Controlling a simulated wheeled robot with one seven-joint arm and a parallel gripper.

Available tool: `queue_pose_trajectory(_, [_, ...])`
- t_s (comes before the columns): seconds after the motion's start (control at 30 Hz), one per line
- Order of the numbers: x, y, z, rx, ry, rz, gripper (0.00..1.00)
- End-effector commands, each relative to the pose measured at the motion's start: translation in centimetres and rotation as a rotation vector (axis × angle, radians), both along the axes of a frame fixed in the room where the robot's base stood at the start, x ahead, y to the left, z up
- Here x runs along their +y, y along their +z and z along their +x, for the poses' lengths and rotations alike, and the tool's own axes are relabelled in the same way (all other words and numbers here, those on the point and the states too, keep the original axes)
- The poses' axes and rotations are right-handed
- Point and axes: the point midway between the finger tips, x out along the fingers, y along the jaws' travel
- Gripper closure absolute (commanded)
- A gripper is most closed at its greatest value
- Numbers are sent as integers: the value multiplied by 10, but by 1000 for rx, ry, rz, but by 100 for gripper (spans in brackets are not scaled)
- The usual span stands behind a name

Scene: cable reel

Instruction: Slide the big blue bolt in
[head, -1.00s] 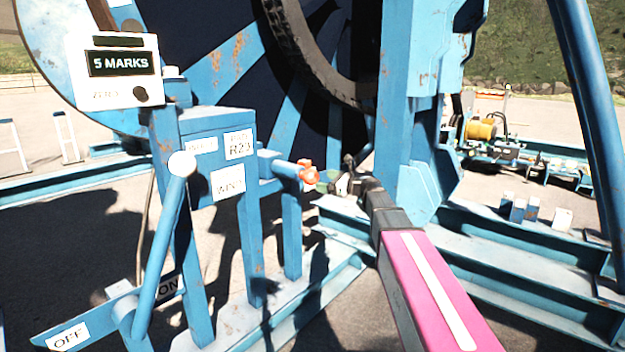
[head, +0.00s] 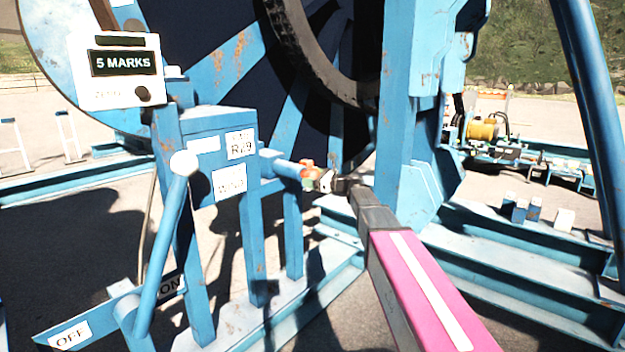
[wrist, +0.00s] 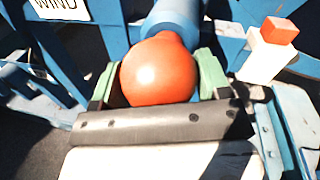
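The big blue bolt (head: 287,169) is a thick blue bar lying level on its blue stand, with an orange-red knob (head: 308,172) on its right end. In the wrist view the round knob (wrist: 158,70) fills the space between my gripper's (wrist: 158,75) two green finger pads, and the blue bar (wrist: 173,17) runs away behind it. My gripper also shows at the knob in the head view (head: 325,181). The fingers are on either side of the knob; whether they press on it or stand just clear is not plain.
A small red block (wrist: 279,30) on a white piece stands right of the knob. A blue box labelled WIND (head: 228,183), a white-knobbed lever (head: 184,163) between ON and OFF, and a "5 MARKS" counter (head: 122,64) are at left. A blue post (head: 400,120) rises close to my arm.

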Motion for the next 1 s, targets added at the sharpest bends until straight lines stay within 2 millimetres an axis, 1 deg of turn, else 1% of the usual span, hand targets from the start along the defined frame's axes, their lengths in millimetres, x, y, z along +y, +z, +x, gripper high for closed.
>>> queue_pose_trajectory(0.17, [2, 0, 2, 0, 1, 0, 73])
queue_pose_trajectory(0.27, [10, 0, 9, 0, 2, 0, 73])
queue_pose_trajectory(0.37, [26, 0, 23, 0, 3, -1, 73])
queue_pose_trajectory(0.6, [75, 0, 61, 0, 3, -1, 73])
queue_pose_trajectory(0.7, [85, 0, 68, 0, 2, 0, 73])
queue_pose_trajectory(1.0, [87, 0, 69, 0, 0, 0, 73])
